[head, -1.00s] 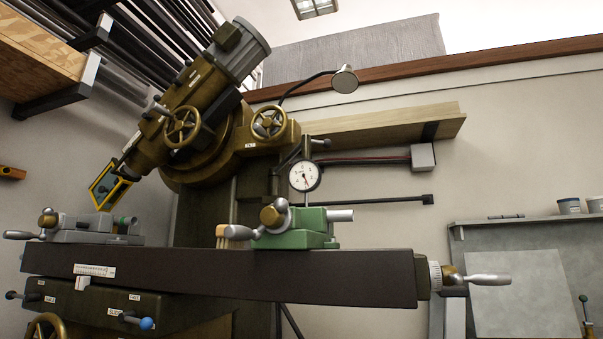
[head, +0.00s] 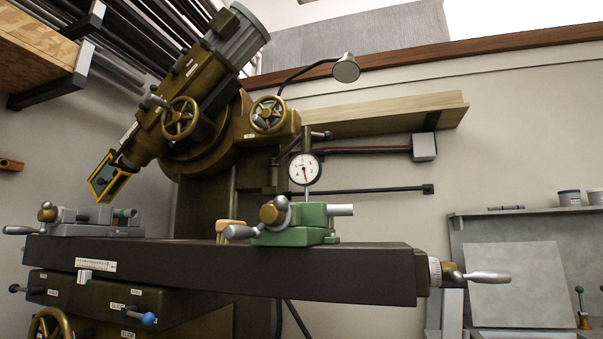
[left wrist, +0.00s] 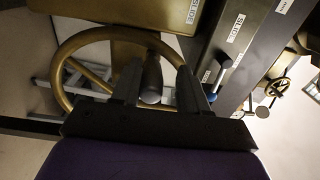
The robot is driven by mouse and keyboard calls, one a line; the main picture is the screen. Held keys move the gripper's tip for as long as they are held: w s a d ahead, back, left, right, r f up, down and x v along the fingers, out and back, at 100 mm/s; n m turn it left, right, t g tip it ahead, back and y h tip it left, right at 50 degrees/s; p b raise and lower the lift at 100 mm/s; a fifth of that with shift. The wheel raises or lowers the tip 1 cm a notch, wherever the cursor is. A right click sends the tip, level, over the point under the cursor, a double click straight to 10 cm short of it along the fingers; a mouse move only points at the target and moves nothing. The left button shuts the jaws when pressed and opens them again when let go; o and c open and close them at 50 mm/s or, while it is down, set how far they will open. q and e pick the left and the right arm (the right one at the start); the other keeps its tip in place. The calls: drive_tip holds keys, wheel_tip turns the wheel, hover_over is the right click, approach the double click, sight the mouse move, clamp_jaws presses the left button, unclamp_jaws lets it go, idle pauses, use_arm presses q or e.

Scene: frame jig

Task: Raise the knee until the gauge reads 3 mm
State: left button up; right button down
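The dial gauge (head: 304,168) has a white face and stands above the green vise, its needle pointing roughly down; its figures are too small to read. The long dark table (head: 220,270) rests on the olive machine body. A brass handwheel (head: 48,327) is cut off at the lower left of the head view. In the left wrist view, a brass handwheel (left wrist: 62,72) carries a dark handle (left wrist: 151,80). My left gripper (left wrist: 160,88) has its fingers on either side of this handle, with a gap on the right. My right gripper is in neither view.
A green vise (head: 312,222) and a grey vise (head: 95,222) sit on the table. A blue-knobbed lever (head: 147,319) sticks out below it. A crank (head: 487,277) projects at the table's right end. The slanted machine head (head: 195,85) hangs above.

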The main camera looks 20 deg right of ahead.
use_arm(q)
drive_tip(key=shift+o, duration=1)
drive_tip(key=shift+f, duration=0.15)
drive_tip(key=shift+s+a+f, duration=0.1)
drive_tip(key=shift+s+f, duration=0.05)
drive_tip(key=b+v, duration=0.2)
drive_tip(key=v, duration=0.5)
drive_tip(key=shift+b, duration=0.35)
drive_tip(key=shift+s, duration=0.1)
